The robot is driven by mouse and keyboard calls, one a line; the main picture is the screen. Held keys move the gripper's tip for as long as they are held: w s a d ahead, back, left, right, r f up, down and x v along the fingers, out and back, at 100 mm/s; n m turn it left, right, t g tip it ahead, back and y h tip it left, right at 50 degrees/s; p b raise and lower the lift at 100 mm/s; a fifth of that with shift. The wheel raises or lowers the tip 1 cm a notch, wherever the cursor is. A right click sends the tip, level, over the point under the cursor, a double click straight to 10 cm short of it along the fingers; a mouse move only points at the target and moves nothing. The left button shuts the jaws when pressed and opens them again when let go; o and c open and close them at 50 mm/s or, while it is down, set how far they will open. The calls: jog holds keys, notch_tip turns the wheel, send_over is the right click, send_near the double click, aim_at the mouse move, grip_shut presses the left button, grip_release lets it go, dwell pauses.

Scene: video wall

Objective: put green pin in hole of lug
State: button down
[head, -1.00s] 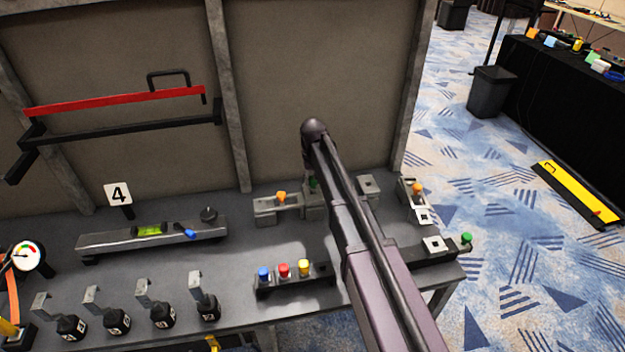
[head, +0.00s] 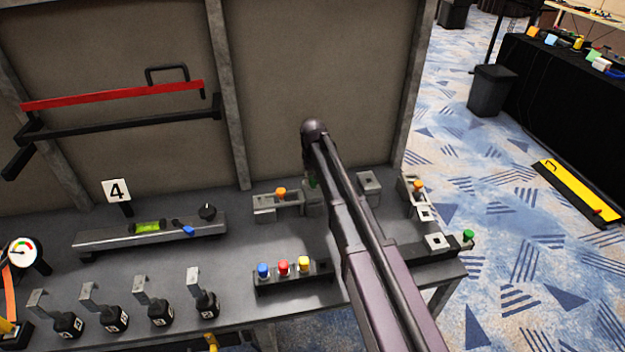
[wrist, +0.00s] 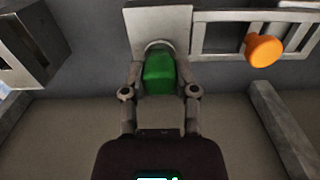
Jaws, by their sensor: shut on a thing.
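The green pin (wrist: 160,74) is between the fingers of my gripper (wrist: 160,92) in the wrist view. My gripper is shut on it. The pin's far end meets a round, light rim on a grey block, the lug (wrist: 160,22). How deep the pin sits in the hole is hidden by the pin and fingers. In the head view a bit of the green pin (head: 313,183) shows beside my arm, above the lug (head: 312,201). My arm covers most of the gripper there.
A latch with an orange knob (wrist: 264,50) is close beside the lug. Another block (head: 369,186) stands to its right. A rack with blue, red and yellow pins (head: 284,274) lies in front. A back panel (head: 310,75) rises close behind.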

jog(key=shift+c, duration=1.5)
grip_release()
jog(key=shift+o, duration=0.2)
jog(key=shift+o, duration=1.3)
jog(key=shift+r, duration=0.15)
jog(key=shift+r+p, duration=3.4)
jog(key=shift+p, duration=0.1)
